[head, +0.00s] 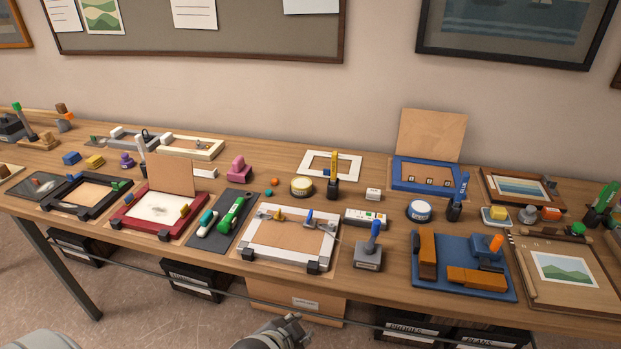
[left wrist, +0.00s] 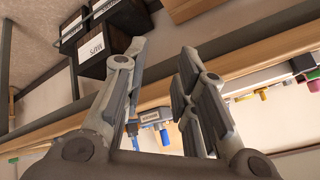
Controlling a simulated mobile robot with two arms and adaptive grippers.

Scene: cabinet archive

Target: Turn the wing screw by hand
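A small brass-yellow piece (head: 279,215) stands on the upper rail of the white frame (head: 248,236) in the middle of the bench; it may be the wing screw, but it is too small to be sure. A blue-handled tool (head: 310,217) lies on the same frame to its right. A similar yellow piece (head: 184,209) sits on the red frame (head: 122,216). A grey gripper, apparently my left (head: 290,320), is at the bottom centre, in front of and below the bench edge. In the left wrist view its two fingers (left wrist: 163,52) are apart with nothing between them. My right gripper is not visible.
The wooden bench (head: 384,286) is crowded with frames, stamps, tins and tools. A green-handled tool (head: 230,213) lies left of the white frame, and a blue-handled stamp (head: 369,252) stands to its right. Boxes (head: 190,281) stand under the bench, behind a thin horizontal bar.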

